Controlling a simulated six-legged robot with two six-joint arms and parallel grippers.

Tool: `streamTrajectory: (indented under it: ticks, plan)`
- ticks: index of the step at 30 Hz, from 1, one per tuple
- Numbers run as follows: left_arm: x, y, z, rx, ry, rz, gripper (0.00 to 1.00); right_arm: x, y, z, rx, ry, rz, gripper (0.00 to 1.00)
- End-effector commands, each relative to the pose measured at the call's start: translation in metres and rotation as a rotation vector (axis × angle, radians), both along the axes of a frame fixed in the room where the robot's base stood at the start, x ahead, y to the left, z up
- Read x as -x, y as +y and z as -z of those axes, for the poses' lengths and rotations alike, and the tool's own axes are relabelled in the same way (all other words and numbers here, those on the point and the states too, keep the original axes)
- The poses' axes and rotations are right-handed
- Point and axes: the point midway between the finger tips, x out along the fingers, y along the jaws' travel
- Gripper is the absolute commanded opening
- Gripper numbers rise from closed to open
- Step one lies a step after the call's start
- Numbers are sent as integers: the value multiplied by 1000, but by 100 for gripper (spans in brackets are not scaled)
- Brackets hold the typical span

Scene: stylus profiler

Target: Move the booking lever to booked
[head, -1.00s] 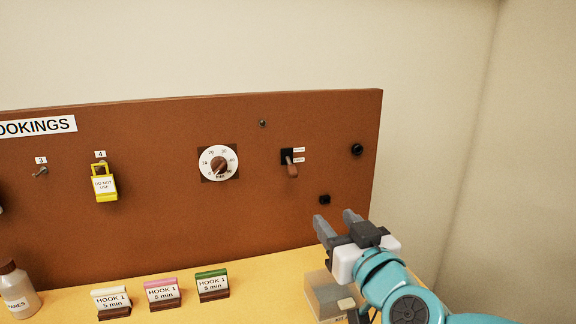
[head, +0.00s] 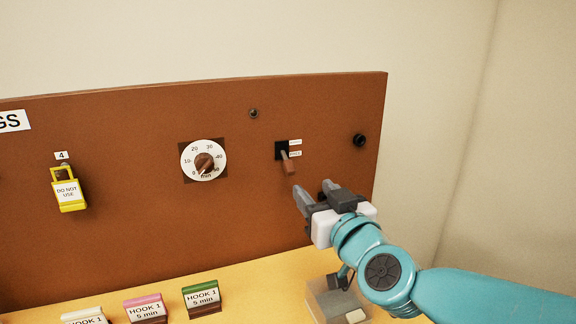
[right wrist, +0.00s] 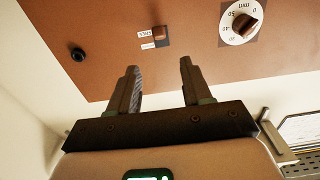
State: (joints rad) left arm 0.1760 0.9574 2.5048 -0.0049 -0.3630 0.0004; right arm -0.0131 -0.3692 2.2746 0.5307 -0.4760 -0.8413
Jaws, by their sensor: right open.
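The booking lever (head: 289,168) is a short brown handle on a black plate on the brown board. Its handle points downward. Two small white labels (head: 295,148) sit to the right of its plate, too small to read surely. The lever (right wrist: 159,32) also shows in the right wrist view, beyond the fingertips and between their lines. My right gripper (head: 312,188) is open and empty, just below and right of the lever, not touching it. Its two fingers (right wrist: 158,72) stand apart in the right wrist view. My left gripper is not in view.
A round dial (head: 204,160) is left of the lever, and a black knob (head: 360,140) is to its right. A yellow padlock (head: 68,190) hangs farther left. Card holders (head: 202,299) and a clear box (head: 335,300) stand on the yellow bench below.

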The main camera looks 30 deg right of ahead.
Motion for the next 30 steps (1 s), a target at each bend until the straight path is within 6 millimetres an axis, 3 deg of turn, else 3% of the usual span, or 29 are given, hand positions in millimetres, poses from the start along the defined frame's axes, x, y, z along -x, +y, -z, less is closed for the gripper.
streamTrajectory:
  ticks: [9, 15, 21, 30]
  plan:
    - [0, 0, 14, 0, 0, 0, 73, -75, -18, 3, -1, 4, 0, 49]
    - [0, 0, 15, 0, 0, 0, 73, -113, -27, 2, -1, 3, 0, 49]
    - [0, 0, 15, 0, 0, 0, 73, -131, -32, 1, 0, 2, 0, 49]
    - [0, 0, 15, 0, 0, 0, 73, -134, -32, 0, 0, 1, 0, 49]
